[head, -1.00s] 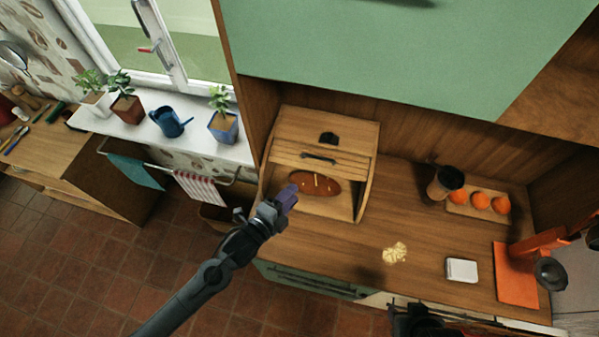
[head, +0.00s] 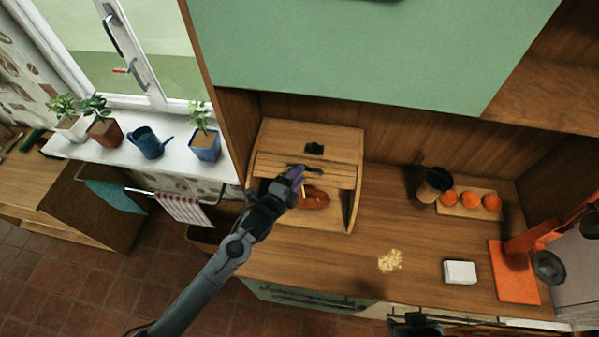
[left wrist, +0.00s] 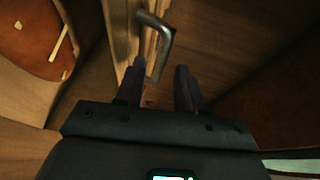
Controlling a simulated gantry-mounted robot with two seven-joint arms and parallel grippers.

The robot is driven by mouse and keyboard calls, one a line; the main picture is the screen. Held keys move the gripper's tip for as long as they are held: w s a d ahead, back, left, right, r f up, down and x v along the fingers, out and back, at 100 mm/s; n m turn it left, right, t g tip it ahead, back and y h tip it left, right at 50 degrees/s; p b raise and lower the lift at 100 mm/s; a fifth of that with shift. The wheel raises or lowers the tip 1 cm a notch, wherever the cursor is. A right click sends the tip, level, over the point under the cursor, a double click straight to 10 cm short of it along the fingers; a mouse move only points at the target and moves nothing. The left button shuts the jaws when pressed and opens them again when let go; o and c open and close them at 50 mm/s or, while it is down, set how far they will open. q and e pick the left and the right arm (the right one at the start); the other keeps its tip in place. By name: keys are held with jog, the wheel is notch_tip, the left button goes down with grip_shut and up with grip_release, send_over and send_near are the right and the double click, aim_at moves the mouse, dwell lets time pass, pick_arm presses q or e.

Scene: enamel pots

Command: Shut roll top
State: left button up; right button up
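The wooden bread box (head: 312,138) stands on the counter against the back left, its front partly open. Its slatted roll top (head: 335,177) is rolled up, with a dark handle (head: 312,168) near its lower edge. A brown loaf (head: 316,199) shows inside below it. My left gripper (head: 297,174) is at the handle, partly covering it. In the left wrist view my left gripper (left wrist: 160,82) has its fingers apart, and the grey metal handle (left wrist: 163,48) lies just beyond and between the tips, not clamped. A dark part at the bottom edge may be my right gripper (head: 415,325); its fingers are unclear.
To the right on the counter are a dark cup (head: 433,183), a board with oranges (head: 468,199), crumbs (head: 390,261), a white block (head: 460,272) and an orange scale-like device (head: 515,270). A green cabinet (head: 370,50) overhangs the counter. The middle counter is mostly clear.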

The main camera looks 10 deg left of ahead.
pick_arm(q)
jog(key=shift+w+d+f, duration=0.1)
jog(key=shift+w+d, duration=0.15)
jog(key=shift+w, duration=0.4)
grip_shut()
